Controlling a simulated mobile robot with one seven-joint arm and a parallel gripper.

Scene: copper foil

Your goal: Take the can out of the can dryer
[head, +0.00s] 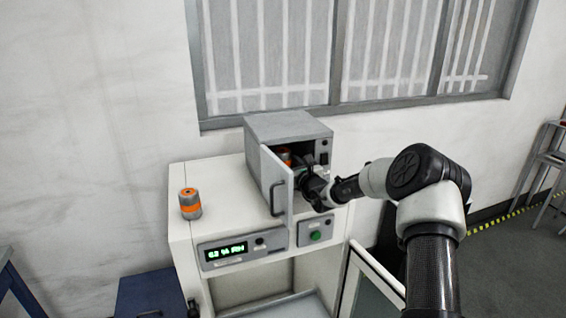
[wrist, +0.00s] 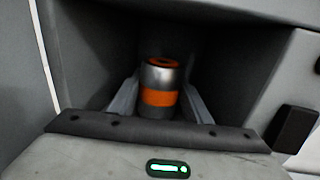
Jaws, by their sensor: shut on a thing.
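The can dryer (head: 290,128) is a small grey box on the white cabinet, with its door (head: 276,186) open towards the front left. A silver can with an orange band (wrist: 160,88) stands upright inside it. In the head view only a bit of its orange (head: 285,156) shows behind the door edge. My gripper (head: 309,178) reaches in at the dryer's opening. In the wrist view its two fingers lie on either side of the can, and it is shut on the can. The fingertips are partly hidden by the can and the dark interior.
A second silver and orange can (head: 190,204) stands on the left of the cabinet top (head: 232,212). A display panel (head: 228,252) and a green button (head: 315,236) are on the cabinet front. The open door stands close to the left of my gripper.

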